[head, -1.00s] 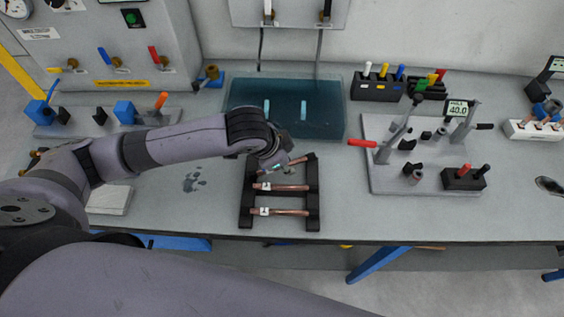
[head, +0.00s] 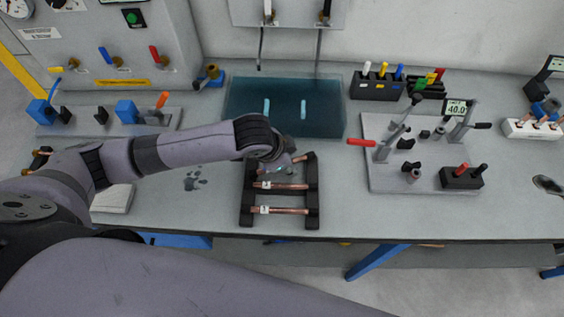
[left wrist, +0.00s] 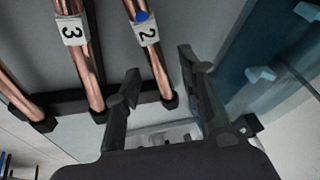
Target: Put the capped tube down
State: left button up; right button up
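A black rack (head: 313,203) on the bench holds copper tubes lying across it. The back tube (head: 298,158) is partly hidden by my left gripper (head: 283,168); the middle tube (head: 290,186) and front tube (head: 285,211) are clear. In the left wrist view, the tube labelled 2 (left wrist: 158,70), with a blue spot by its label, appears between the spread fingers of my left gripper (left wrist: 158,65). The tube labelled 3 (left wrist: 82,60) lies beside it. The fingers are apart and no contact with a tube shows. I cannot make out a cap clearly. My right gripper is out of view.
A blue water bath (head: 285,122) stands behind the rack. A grey fixture plate with levers (head: 425,180) is to the right, and valves on a panel (head: 110,125) are to the left. Bare bench lies between rack and plate.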

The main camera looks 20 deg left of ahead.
pick_arm(q)
jog(key=shift+c, duration=0.5)
grip_shut()
